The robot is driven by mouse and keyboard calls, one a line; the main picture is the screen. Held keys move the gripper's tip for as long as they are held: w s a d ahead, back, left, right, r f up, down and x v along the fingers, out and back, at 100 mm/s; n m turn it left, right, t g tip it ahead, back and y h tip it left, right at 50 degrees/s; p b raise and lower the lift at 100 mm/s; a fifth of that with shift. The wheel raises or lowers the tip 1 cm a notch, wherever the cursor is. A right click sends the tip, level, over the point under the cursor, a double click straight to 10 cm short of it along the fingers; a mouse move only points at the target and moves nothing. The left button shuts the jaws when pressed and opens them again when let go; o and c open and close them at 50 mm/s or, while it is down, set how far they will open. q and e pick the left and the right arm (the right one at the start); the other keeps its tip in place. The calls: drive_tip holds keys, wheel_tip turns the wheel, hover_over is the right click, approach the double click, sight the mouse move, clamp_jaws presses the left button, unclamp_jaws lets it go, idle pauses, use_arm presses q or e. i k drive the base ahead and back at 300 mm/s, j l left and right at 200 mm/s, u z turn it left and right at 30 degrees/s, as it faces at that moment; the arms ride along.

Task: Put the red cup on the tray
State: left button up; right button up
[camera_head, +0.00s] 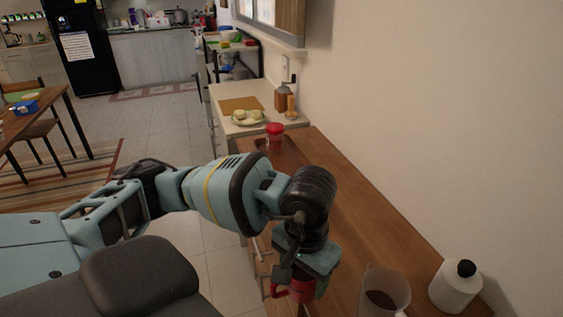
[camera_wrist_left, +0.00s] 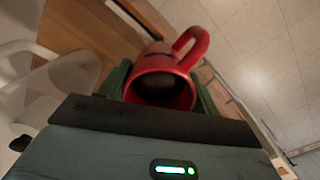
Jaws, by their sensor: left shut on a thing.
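The red cup (camera_head: 301,292) is held by my left gripper (camera_head: 303,285) over the near part of the wooden counter, and the gripper hides much of it. In the left wrist view the red cup (camera_wrist_left: 165,72) sits between the two fingers of my left gripper (camera_wrist_left: 163,92), its open mouth towards the camera and its handle at upper right. I cannot tell from the head view whether the cup touches the counter. I cannot clearly make out a tray; a dark flat patch shows beside the red-lidded jar (camera_head: 274,137). My right gripper is not in view.
A glass pitcher with dark contents (camera_head: 384,296) and a white bottle with a black cap (camera_head: 455,285) stand close right of my left gripper. A plate of pale food (camera_head: 248,118) and brown shakers (camera_head: 282,99) stand farther back. The wall bounds the right.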

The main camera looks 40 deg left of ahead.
sight(283, 159)
drive_tip(key=k+j+z, duration=0.1)
drive_tip(key=j, duration=0.3)
drive_tip(key=k+j+z, duration=0.1)
drive_tip(key=j, duration=0.25)
drive_tip(key=k+j+z, duration=0.1)
drive_tip(key=j, duration=0.25)
drive_tip(key=k+j+z, duration=0.1)
drive_tip(key=j, duration=0.2)
drive_tip(key=k+j+z, duration=0.1)
drive_tip(key=j, duration=0.2)
drive_tip(key=j+z, duration=0.1)
drive_tip(key=j, duration=0.2)
drive_tip(key=i+j+z, duration=0.1)
drive_tip(key=j, duration=0.2)
drive_tip(key=i+j+z, duration=0.15)
drive_tip(key=i+j, duration=0.1)
